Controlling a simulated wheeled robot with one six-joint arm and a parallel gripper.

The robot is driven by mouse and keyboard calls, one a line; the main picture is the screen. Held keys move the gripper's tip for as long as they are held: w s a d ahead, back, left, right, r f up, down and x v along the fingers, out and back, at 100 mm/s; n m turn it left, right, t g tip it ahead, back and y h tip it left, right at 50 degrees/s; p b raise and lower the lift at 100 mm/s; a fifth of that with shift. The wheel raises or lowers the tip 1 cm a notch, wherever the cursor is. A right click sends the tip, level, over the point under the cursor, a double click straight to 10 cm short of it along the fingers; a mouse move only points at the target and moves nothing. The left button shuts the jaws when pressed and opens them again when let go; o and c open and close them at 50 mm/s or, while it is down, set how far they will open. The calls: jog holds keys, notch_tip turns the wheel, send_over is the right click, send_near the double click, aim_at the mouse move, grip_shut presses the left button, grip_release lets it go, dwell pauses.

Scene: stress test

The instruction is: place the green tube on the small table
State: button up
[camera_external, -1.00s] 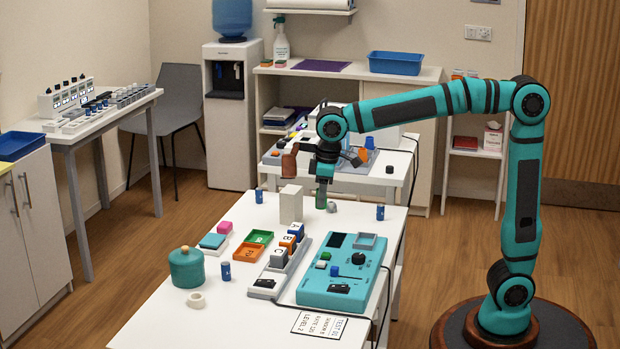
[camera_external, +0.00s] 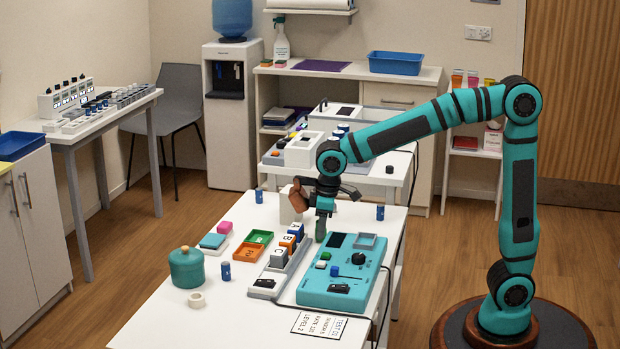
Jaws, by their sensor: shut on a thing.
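A pale block (camera_external: 289,212) stands just left of my gripper. Blue cylinders (camera_external: 380,212) stand on the front table (camera_external: 200,328), along with lettered cubes (camera_external: 288,242), coloured trays (camera_external: 250,252) and a teal pot (camera_external: 186,267). The front table's near part is mostly clear.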

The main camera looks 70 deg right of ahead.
jog(key=shift+f, duration=0.2)
jog(key=shift+f, duration=0.15)
jog(key=o, duration=0.9)
jog(key=shift+o, duration=0.2)
notch_tip(320, 180, up, 12)
jog(key=s, duration=0.1)
jog(key=shift+s, duration=0.2)
jog(key=shift+d, duration=0.15)
jog(key=s+d+r+t, duration=0.4)
jog(key=s+r+t, duration=0.1)
jog(key=s, duration=0.3)
jog(key=s+d+r+m+t, duration=0.1)
jog(key=s+d+r+t, duration=0.4)
jog(key=s, duration=0.3)
jog(key=s+d+r+m+t, duration=0.1)
jog(key=s+d+r+t, duration=0.4)
jog(key=s, duration=0.3)
jog(key=shift+s+r+t, duration=0.25)
jog(key=shift+r+t, duration=0.05)
jog(key=shift+r, duration=0.05)
jog(key=shift+s+d+r, duration=0.1)
jog(key=shift+s, duration=0.35)
jog(key=c, duration=0.3)
